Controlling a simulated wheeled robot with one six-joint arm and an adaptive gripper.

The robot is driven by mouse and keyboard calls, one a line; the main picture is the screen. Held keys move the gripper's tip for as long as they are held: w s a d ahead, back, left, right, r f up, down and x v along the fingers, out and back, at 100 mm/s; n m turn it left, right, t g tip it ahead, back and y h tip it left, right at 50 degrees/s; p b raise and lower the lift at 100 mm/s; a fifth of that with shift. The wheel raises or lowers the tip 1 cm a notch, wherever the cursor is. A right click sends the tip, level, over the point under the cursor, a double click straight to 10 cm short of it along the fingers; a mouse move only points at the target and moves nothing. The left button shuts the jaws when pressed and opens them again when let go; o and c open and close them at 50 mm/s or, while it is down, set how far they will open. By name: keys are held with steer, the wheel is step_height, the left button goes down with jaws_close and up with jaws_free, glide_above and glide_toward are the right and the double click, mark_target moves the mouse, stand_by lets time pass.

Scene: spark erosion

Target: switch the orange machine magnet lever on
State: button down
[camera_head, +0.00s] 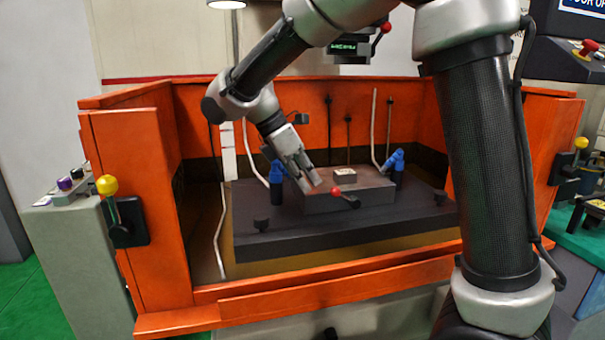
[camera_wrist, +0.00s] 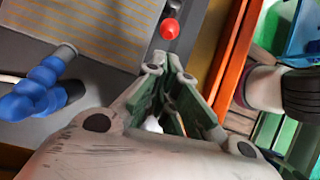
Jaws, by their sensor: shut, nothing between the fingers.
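The orange machine (camera_head: 136,155) is open at the front, with a dark table (camera_head: 330,233) inside. On the table lies a grey block (camera_head: 330,202). A lever with a red ball knob (camera_head: 338,191) sticks out from the block's front side. The knob (camera_wrist: 170,29) shows at the top of the wrist view, just beyond my fingertips. My gripper (camera_head: 318,185) points down toward the block, left of the knob. Its fingers (camera_wrist: 168,68) are shut and empty, and seem apart from the knob. The lever's base is small and hard to make out.
Blue jointed nozzles (camera_head: 277,172) and (camera_head: 394,160) flank the block. A small part (camera_head: 344,176) sits on top of it. Orange walls and a front sill (camera_head: 330,290) surround the table. Yellow-knobbed handles (camera_head: 107,184) and (camera_head: 581,142) stand on both sides.

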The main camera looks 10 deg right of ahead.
mark_target(345, 198)
steer(key=x, duration=0.5)
steer(key=shift+d+f, duration=0.15)
steer(key=shift+f, duration=0.15)
steer(key=shift+r, duration=0.1)
steer(key=shift+r, duration=0.1)
steer(key=shift+r+y, duration=0.2)
steer(key=shift+y, duration=0.2)
